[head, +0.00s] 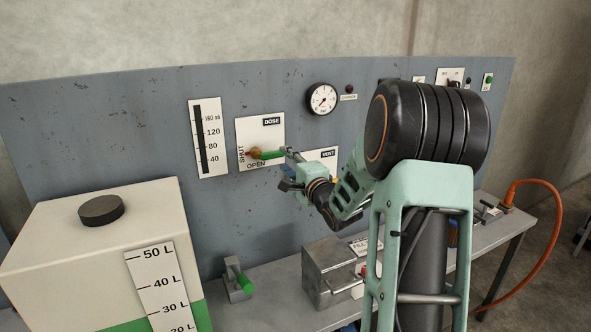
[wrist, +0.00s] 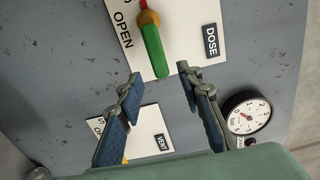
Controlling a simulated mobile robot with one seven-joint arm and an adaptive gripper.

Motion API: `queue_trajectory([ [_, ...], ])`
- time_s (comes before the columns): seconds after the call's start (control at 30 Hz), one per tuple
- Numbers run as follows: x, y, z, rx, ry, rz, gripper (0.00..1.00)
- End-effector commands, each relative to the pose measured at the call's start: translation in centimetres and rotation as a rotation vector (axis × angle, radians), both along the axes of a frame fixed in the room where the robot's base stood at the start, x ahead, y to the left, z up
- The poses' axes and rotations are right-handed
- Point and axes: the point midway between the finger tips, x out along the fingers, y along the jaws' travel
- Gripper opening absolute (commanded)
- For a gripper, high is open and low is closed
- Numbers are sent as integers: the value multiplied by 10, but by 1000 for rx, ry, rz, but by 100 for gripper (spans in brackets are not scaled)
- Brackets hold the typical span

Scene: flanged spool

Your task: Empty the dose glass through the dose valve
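The dose valve has a brass hub and a green handle (head: 270,155) on the white DOSE plate (head: 262,130). The handle points right in the head view, with SHUT printed left of the hub and OPEN below it. My gripper (head: 286,167) is beside the handle's free end. In the wrist view, my gripper (wrist: 157,77) is open, with the end of the green handle (wrist: 153,52) between or just beyond the fingertips and a gap on both sides. The dose glass (head: 207,138) is a dark vertical strip with an ml scale; its level is unclear.
A round dial (head: 322,98) is up and right. A white tank (head: 90,235) stands at left. A small green-handled valve (head: 240,280) sits on the bench.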

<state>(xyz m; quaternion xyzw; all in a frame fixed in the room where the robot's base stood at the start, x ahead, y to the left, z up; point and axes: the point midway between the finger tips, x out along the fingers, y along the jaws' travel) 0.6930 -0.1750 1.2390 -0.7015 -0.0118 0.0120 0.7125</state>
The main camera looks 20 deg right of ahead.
Motion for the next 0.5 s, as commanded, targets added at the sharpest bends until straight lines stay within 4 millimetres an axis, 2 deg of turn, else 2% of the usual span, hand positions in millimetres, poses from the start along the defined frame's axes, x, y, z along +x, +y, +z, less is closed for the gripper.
queue_trajectory([
  [0.03,-11,-1,1,-1,0,-2,33],
  [0.2,-41,-2,0,1,0,-1,33],
  [0.33,-56,-2,0,0,0,0,33],
  [0.5,-64,-1,0,1,-1,1,33],
])
